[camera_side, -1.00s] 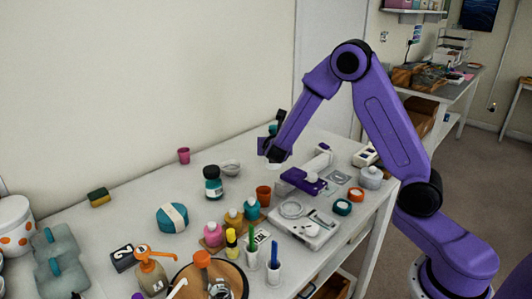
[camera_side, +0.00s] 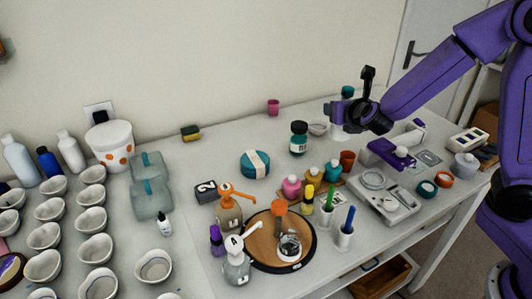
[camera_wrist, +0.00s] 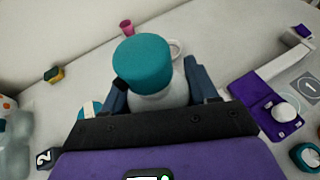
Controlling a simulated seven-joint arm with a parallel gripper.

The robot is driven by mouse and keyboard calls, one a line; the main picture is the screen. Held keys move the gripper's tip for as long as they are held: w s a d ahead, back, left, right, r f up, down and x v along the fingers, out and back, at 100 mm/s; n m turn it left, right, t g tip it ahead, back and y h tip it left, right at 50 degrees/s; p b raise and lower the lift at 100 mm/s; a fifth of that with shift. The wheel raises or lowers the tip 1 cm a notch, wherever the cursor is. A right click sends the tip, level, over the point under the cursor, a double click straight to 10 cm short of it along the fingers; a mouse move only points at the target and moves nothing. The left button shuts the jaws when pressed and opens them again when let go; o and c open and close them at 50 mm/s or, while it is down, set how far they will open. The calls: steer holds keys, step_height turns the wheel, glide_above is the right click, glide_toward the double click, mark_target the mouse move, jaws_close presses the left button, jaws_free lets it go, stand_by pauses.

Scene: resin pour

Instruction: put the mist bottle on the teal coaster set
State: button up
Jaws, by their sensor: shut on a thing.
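The mist bottle, whitish with a teal cap (camera_side: 347,91), is held upright between my fingers at the back right of the table. Its cap fills the upper middle of the wrist view (camera_wrist: 141,62). My gripper (camera_side: 345,115) is shut on the bottle's pale body, and the gripper hides part of it. I cannot tell whether its base touches the table. The teal coaster set (camera_side: 255,163), a round teal stack with a cream band, lies flat further left on the table. In the wrist view only a small teal part (camera_wrist: 90,107) shows behind the left finger.
A dark teal jar (camera_side: 298,138) and a white cup (camera_side: 318,127) stand between my gripper and the coasters. Colored bottles (camera_side: 312,176), a scale (camera_side: 385,195) and a wooden turntable (camera_side: 268,238) lie nearer the front. The table behind the coasters is mostly clear.

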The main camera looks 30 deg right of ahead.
steer(key=w+a+r+n+t+y, duration=0.1)
steer(key=a+n+y, duration=0.15)
steer(key=a, duration=0.45)
steer(key=a+r+n+y, duration=0.2)
steer(key=a+y, duration=0.1)
steer(key=a, duration=0.4)
glide_above(252, 155)
steer(key=shift+h, duration=0.25)
steer(key=shift+f, duration=6.6)
steer(key=shift+f, duration=0.1)
steer(key=o, duration=1.2)
steer(key=shift+o, duration=0.2)
